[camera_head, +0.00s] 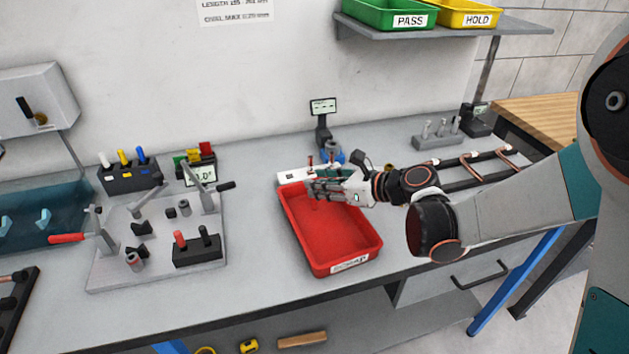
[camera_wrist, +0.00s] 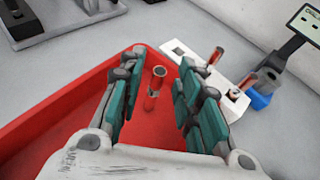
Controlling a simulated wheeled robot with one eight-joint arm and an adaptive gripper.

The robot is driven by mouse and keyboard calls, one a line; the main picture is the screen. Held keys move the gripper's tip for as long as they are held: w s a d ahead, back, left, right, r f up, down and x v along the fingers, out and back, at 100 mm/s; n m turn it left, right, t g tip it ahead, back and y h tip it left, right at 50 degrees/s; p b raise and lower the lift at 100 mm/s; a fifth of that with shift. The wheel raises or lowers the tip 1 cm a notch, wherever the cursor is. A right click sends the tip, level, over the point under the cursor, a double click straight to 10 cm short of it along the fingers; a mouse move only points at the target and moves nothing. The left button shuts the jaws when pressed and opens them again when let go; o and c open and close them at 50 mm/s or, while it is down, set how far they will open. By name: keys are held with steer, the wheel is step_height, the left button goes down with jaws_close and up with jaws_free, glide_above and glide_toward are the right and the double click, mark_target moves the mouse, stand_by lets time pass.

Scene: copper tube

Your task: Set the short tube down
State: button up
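A short copper tube (camera_wrist: 156,82) shows between my fingers in the wrist view, its open end up and slightly tilted. It is over or in the red scrap tray (camera_head: 337,238); I cannot tell whether it rests on the floor. The tray also shows in the wrist view (camera_wrist: 55,108). My gripper (camera_wrist: 158,75) is open, with a gap on each side of the tube. In the head view my gripper (camera_head: 318,188) is over the tray's back part, and its fingers make the short tube hard to make out.
A white block (camera_wrist: 205,72) with upright copper pieces stands just behind the tray. A small display on a stand (camera_head: 323,108) is behind it. A grey fixture plate (camera_head: 160,240) with clamps lies left. A rack of copper tubing (camera_head: 470,165) lies right. The tray's front is empty.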

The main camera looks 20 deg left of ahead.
steer(key=p+v, duration=0.2)
steer(key=v, duration=0.7)
steer(key=shift+d, duration=0.2)
steer(key=shift+s, duration=0.1)
steer(key=s+d+r+n+t+h, duration=0.1)
steer(key=s+d+r+n+h, duration=0.1)
steer(key=s+d+n+h, duration=0.4)
steer(key=s+d+r+n+t+h, duration=0.1)
steer(key=s+d+r+n+h, duration=0.2)
steer(key=s+d+n, duration=1)
steer(key=d+n+h, duration=0.2)
steer(key=d+h, duration=0.1)
steer(key=d, duration=0.4)
steer(key=shift+s+d+n+t+h, duration=0.2)
steer(key=shift+s+n+t+h, duration=0.1)
steer(key=shift+s+n+t, duration=0.1)
steer(key=shift+r, duration=0.1)
